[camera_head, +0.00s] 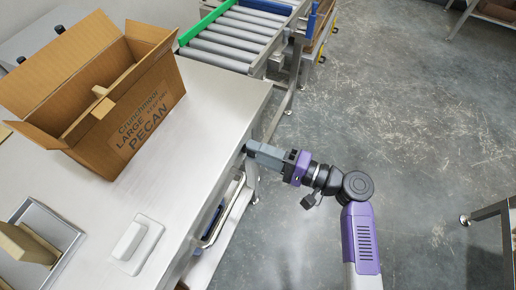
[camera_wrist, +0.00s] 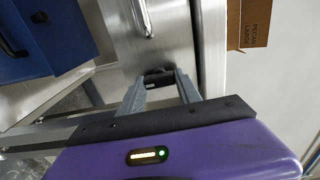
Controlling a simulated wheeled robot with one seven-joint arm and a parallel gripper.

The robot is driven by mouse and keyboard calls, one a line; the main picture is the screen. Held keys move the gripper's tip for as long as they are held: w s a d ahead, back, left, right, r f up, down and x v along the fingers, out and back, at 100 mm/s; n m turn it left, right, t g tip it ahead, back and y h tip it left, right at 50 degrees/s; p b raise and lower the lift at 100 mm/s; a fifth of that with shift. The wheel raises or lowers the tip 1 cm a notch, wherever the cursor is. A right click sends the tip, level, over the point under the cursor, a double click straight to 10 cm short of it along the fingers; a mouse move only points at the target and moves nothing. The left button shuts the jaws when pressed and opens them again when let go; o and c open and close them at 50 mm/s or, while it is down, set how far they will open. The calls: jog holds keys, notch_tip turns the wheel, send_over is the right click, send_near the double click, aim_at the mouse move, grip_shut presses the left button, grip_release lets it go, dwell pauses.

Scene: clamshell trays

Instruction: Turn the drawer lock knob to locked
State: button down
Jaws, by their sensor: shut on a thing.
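The drawer lock knob (camera_wrist: 157,74) is a small dark knob on the steel front below the tabletop. In the wrist view it sits between my fingertips, partly hidden by them. My gripper (camera_wrist: 160,84) is shut on it, one grey finger on each side. In the head view my gripper (camera_head: 252,148) reaches the table's right edge from the right, and the knob is mostly hidden there. I cannot tell from these frames which way the knob is turned.
A steel table (camera_head: 190,160) carries an open cardboard box (camera_head: 165,95) marked PECAN, a white block (camera_head: 137,243) and a recessed tray (camera_head: 70,240). A roller conveyor (camera_head: 235,35) stands behind. A blue bin (camera_wrist: 55,35) is at the wrist view's left.

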dwell(0.5)
jog(key=c, duration=0.8)
grip_release()
jog(key=shift+c, duration=0.2)
jog(key=shift+d, duration=0.15)
jog(key=v, duration=0.7)
jog(key=shift+s+d, duration=0.15)
jog(key=shift+d, duration=0.1)
